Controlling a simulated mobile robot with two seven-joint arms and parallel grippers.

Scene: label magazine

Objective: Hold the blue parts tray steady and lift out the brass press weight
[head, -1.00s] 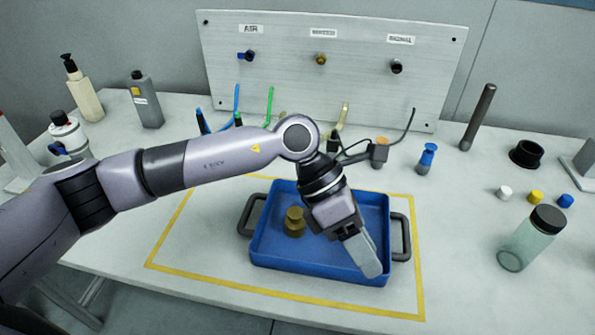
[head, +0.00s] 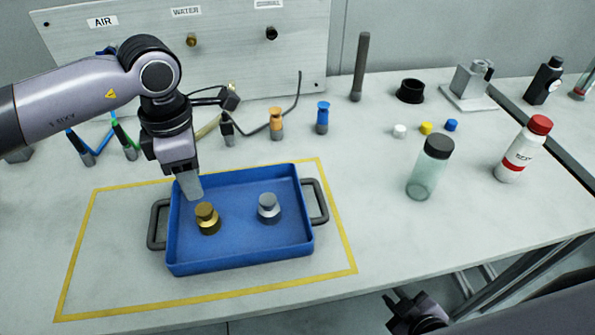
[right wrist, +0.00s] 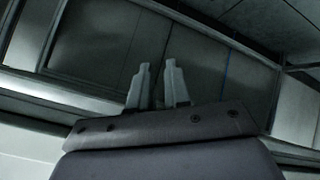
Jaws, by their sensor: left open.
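The blue parts tray (head: 240,262) stands on the bench, with a dark handle at each end. The brass press weight (head: 207,220) stands upright in its left half. A silver weight (head: 268,208) stands in its right half. My left gripper (head: 190,188) is open and points down over the tray's back left part, just behind the brass weight; it holds nothing, and I cannot tell if it touches the tray. My right gripper (head: 412,312) is low at the front right, away from the tray; its fingers show apart and empty in the right wrist view (right wrist: 156,88).
A yellow outline (head: 348,240) surrounds the tray. A clear bottle (head: 425,178) and a white bottle with red cap (head: 520,152) stand to the right. Small orange and blue fittings (head: 322,118) and cables are behind. The bench in front right of the tray is clear.

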